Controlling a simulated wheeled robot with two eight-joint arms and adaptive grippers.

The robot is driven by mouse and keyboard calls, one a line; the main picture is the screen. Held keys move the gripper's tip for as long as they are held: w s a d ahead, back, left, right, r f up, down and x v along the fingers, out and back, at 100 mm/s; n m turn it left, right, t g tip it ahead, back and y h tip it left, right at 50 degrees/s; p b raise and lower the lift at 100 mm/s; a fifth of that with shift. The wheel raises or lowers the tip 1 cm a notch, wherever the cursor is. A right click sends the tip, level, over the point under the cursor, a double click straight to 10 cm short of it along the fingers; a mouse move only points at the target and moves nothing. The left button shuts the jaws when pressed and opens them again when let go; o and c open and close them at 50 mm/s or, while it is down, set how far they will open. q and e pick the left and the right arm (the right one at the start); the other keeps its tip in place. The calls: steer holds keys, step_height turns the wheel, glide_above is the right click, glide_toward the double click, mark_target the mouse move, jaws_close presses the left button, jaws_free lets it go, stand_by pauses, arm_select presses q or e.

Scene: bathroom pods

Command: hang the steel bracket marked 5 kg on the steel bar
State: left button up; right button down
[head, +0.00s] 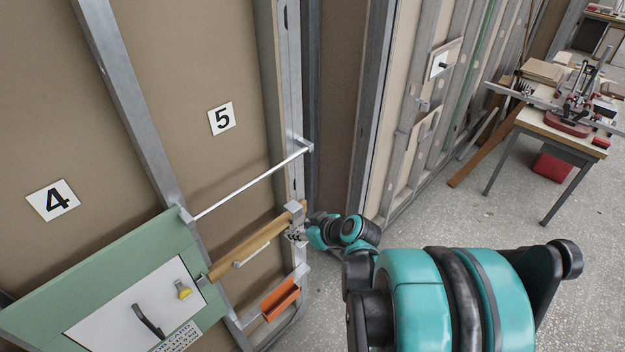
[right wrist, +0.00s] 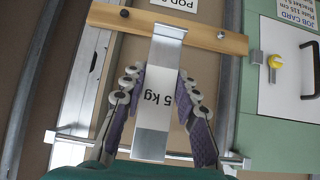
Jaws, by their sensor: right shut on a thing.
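The steel bracket marked 5 kg (right wrist: 152,125) is a pale metal strip in the right wrist view, its label upside down there. My right gripper (right wrist: 165,85) is shut on it, with purple finger pads on both sides. The bracket's far end overlaps the wooden rail (right wrist: 110,17); I cannot tell whether they touch. The steel bar (right wrist: 72,138) crosses behind the bracket's near end, and contact there is unclear. In the head view the steel bar (head: 250,183) runs above the wooden rail (head: 240,253), and my right gripper (head: 294,232) is at the rail's right end. My left gripper is not in view.
An orange tray (head: 280,299) sits below the rail. Number cards 4 (head: 53,200) and 5 (head: 222,118) are on the wall.

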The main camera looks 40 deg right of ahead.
arm_select(q)
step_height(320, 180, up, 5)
steer(key=p, duration=0.3)
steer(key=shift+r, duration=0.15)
arm_select(e)
steer(key=s+d+r, duration=0.2)
steer(key=d+r, duration=0.1)
steer(key=r, duration=0.5)
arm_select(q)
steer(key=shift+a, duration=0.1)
arm_select(e)
steer(key=shift+s, duration=0.2)
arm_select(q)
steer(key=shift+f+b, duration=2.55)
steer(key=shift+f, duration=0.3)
arm_select(e)
steer(key=w+a+f, duration=0.1)
steer(key=w+f, duration=0.1)
steer(key=w, duration=1.2)
steer(key=shift+f, duration=0.4)
